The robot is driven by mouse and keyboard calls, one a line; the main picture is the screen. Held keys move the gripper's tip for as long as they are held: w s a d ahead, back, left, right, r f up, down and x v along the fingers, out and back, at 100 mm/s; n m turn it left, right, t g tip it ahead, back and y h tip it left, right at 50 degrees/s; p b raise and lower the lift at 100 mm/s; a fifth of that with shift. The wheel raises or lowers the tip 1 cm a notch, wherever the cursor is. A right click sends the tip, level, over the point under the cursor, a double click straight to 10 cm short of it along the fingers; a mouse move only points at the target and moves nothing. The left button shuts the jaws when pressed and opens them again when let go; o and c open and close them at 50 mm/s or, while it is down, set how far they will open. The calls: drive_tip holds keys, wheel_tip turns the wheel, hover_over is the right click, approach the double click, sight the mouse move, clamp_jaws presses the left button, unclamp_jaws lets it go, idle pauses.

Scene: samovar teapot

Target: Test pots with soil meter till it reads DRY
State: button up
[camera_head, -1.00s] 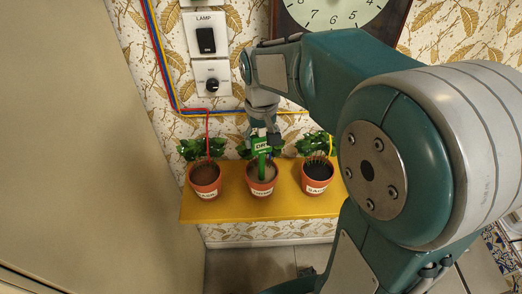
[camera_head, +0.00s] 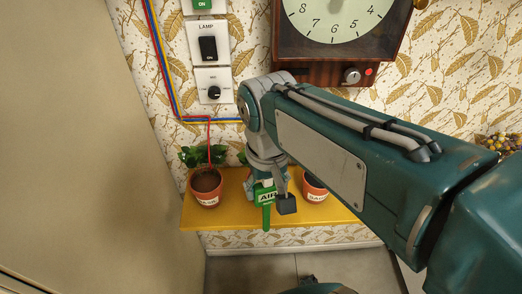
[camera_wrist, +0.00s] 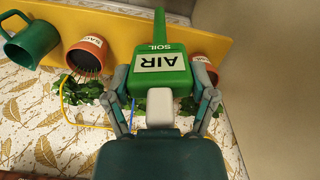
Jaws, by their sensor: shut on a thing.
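The green soil meter (camera_head: 266,196) is held upright in my gripper (camera_head: 268,182), and its display reads AIR. In the wrist view the meter (camera_wrist: 161,72) sits between both fingers of my gripper (camera_wrist: 160,97). Its probe is raised in front of the shelf, clear of soil as far as I can see. The left terracotta pot (camera_head: 206,188) has brown soil and a leafy plant. The right pot (camera_head: 314,189) has dark soil. The middle pot is hidden behind my arm and the meter in the head view.
The pots stand on a yellow shelf (camera_head: 230,220) against the patterned wall. A green jug (camera_wrist: 28,42) shows in the wrist view. Above are a LAMP switch (camera_head: 208,47), a dial (camera_head: 214,92) and a clock (camera_head: 340,22). A red wire (camera_head: 209,140) runs to the left pot.

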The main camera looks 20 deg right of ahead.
drive_tip(key=s+a, duration=0.1)
drive_tip(key=s, duration=0.3)
wheel_tip(320, 180, up, 11)
hover_over(268, 207)
drive_tip(key=s+a, duration=0.1)
drive_tip(key=s, duration=0.3)
drive_tip(key=shift+w+a, duration=0.1)
drive_tip(key=shift+a, duration=0.05)
drive_tip(key=shift+w, duration=0.1)
